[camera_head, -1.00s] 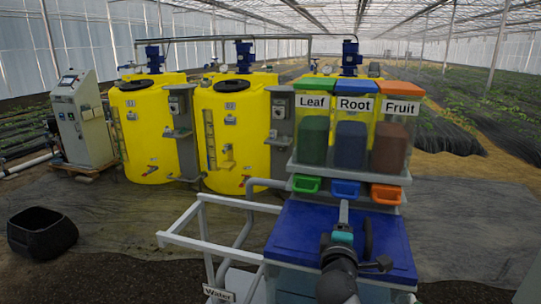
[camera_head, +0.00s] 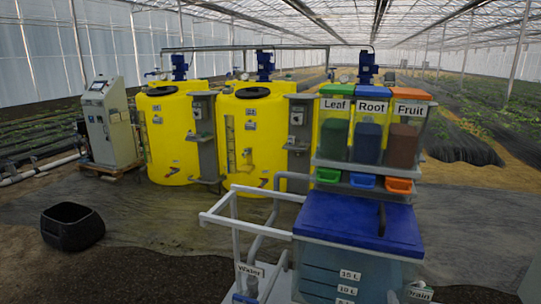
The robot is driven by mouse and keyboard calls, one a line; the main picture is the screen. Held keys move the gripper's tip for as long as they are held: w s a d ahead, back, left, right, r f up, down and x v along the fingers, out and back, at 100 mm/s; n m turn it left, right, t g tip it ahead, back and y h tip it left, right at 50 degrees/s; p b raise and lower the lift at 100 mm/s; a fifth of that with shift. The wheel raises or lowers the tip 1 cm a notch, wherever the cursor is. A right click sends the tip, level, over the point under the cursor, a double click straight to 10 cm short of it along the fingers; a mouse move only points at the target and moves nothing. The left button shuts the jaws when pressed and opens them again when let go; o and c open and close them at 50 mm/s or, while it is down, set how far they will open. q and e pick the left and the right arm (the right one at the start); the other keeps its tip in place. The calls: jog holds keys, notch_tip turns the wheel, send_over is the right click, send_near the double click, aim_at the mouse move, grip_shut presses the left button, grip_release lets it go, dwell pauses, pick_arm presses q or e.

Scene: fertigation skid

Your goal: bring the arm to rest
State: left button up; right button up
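Neither of my grippers and no clear part of my arms shows in the head view. The blue-lidded tank (camera_head: 335,215) stands at the front right, its lid shut, with a dark upright handle (camera_head: 382,218) on top. Its front carries litre marks. Behind it stand three hoppers labelled Leaf (camera_head: 334,132), Root (camera_head: 369,140) and Fruit (camera_head: 404,143), with green, blue and orange lids and a matching coloured tray or drawer below each.
Yellow tanks (camera_head: 170,135) with blue motors stand behind. A grey control cabinet (camera_head: 110,125) is at the left. A black pot (camera_head: 72,227) sits on the ground at left. A white rail frame (camera_head: 225,222) with a Water label (camera_head: 250,270) borders the blue-lidded tank. The ground mat between is clear.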

jog(key=s+a+f+m+g+y, duration=0.2)
jog(key=s+f+g, duration=0.1)
jog(key=s, duration=0.5)
jog(key=s+a+f+m+g+y, duration=0.1)
jog(key=s+a+f+g+y, duration=0.15)
jog(key=s, duration=0.65)
jog(key=s+a+f+m+g+y, duration=0.1)
jog(key=s+a+f+m+g, duration=0.15)
jog(key=s, duration=0.55)
notch_tip(320, 180, down, 32)
jog(key=s+g+b, duration=0.1)
jog(key=s+b, duration=0.2)
jog(key=b, duration=0.6)
pick_arm(q)
notch_tip(320, 180, down, 18)
jog(key=s+b, duration=0.2)
jog(key=b, duration=0.6)
jog(key=shift+a+r, duration=0.2)
jog(key=shift+r, duration=0.05)
pick_arm(e)
jog(key=s+d+f, duration=0.1)
jog(key=s+f, duration=0.6)
jog(key=f, duration=0.3)
jog(key=s+d+f+g, duration=0.1)
jog(key=s+f, duration=0.6)
jog(key=f, duration=0.3)
jog(key=shift+s+d+f+n+g, duration=0.3)
jog(key=shift+f+n, duration=0.05)
jog(key=shift+f, duration=0.05)
